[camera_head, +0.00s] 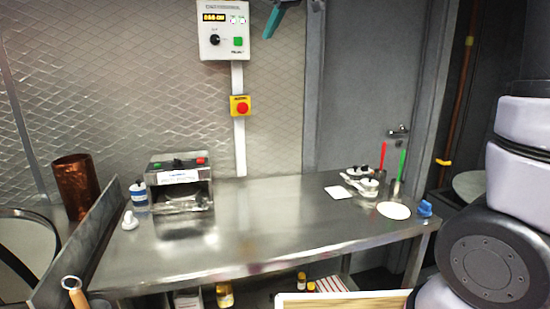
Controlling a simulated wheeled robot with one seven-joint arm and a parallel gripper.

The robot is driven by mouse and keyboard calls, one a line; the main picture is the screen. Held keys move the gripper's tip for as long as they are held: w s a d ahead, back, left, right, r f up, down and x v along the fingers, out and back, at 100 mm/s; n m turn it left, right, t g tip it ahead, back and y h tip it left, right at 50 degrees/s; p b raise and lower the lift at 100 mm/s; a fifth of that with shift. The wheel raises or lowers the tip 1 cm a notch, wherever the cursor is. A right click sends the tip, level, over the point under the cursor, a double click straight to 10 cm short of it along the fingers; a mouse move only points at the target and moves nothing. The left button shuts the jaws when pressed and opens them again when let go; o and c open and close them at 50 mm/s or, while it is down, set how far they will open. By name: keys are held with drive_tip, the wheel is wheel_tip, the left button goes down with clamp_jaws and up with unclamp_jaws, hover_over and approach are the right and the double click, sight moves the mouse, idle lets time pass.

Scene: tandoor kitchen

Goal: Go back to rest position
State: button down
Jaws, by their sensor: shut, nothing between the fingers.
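My gripper (274,24) shows at the top edge, right of the wall control box, as teal fingers with a dark part above. It is shut with nothing between the fingers. It is well above the table and apart from everything on it. Most of its body is cut off by the top edge. My arm's white and dark links fill the right side of the view.
A steel table (255,235) spans the middle, its centre clear. A machine (180,182) and bottle (139,196) stand left; small containers (368,188), a white disc (394,210) and a blue item (425,208) right. A control box (223,30) hangs behind.

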drive_tip(key=s+d+f+m+h, duration=0.1)
drive_tip(key=s+d+f+m, duration=0.1)
drive_tip(key=s+d+m, duration=0.3)
drive_tip(key=s+d+f, duration=0.2)
drive_tip(key=d, duration=0.5)
drive_tip(key=s+d+f+m+h, duration=0.1)
drive_tip(key=s+d+f+m, duration=0.1)
drive_tip(key=s+d+m, duration=0.3)
drive_tip(key=s+d+f+m, duration=0.2)
drive_tip(key=s+d+f, duration=0.2)
drive_tip(key=s+f, duration=0.1)
drive_tip(key=s+d+f+m+h, duration=0.1)
drive_tip(key=s+d+f+m, duration=0.1)
drive_tip(key=s+d+f, duration=0.2)
drive_tip(key=s+f, duration=0.1)
drive_tip(key=s, duration=0.2)
drive_tip(key=shift+s+d+m+g, duration=0.3)
drive_tip(key=shift+d+m, duration=0.05)
drive_tip(key=shift+m, duration=0.05)
